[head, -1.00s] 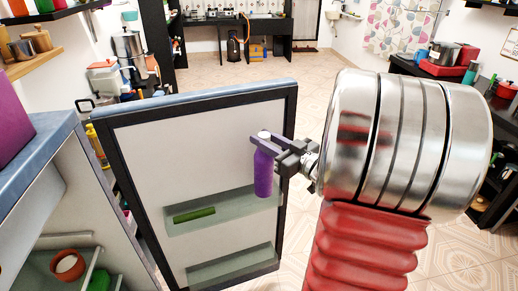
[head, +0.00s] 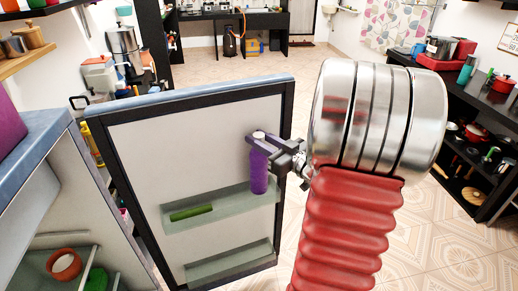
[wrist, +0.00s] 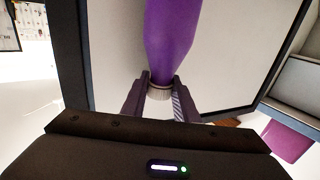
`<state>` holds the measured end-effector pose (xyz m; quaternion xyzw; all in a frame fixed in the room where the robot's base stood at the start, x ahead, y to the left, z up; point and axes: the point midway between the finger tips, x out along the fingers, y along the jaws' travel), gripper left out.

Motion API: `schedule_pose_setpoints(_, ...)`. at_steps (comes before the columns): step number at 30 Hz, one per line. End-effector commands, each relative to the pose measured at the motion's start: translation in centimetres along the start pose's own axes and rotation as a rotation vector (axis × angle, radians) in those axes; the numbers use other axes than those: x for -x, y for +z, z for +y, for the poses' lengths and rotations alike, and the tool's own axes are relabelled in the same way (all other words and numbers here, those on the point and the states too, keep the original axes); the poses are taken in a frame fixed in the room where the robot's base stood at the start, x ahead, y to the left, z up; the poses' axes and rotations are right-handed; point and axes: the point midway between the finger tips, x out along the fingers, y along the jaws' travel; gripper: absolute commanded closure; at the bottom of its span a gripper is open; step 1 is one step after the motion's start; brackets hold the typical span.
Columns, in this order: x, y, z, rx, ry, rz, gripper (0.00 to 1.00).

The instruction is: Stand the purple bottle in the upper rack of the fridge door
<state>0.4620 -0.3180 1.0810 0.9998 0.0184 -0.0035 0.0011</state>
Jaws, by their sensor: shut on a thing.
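The purple bottle (head: 259,172) is upright with its white cap on top, in front of the open fridge door's inner face (head: 180,140). My gripper (head: 262,143) is shut on its neck just under the cap; the wrist view also shows the fingers on both sides of the neck (wrist: 160,90). The bottle's lower end overlaps the right end of the upper door rack (head: 220,207) in the head view. I cannot tell whether its base touches the rack floor. A green cucumber-like item (head: 191,213) lies in the left part of that rack.
The lower door rack (head: 230,262) looks empty. Black shelving with pots (head: 480,130) stands at right. Tiled floor is open behind the door.

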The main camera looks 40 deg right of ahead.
Motion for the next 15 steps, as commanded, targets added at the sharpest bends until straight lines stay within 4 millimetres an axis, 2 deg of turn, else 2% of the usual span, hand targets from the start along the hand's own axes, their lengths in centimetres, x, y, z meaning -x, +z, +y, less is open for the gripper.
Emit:
schedule_pose_setpoints(7, 0.0, 0.3, 0.1, 0.0, 0.002, 0.002, 1.0)
schedule_pose_setpoints(15, 0.3, 3.1, 0.4, -0.002, 0.009, 0.001, 1.0)
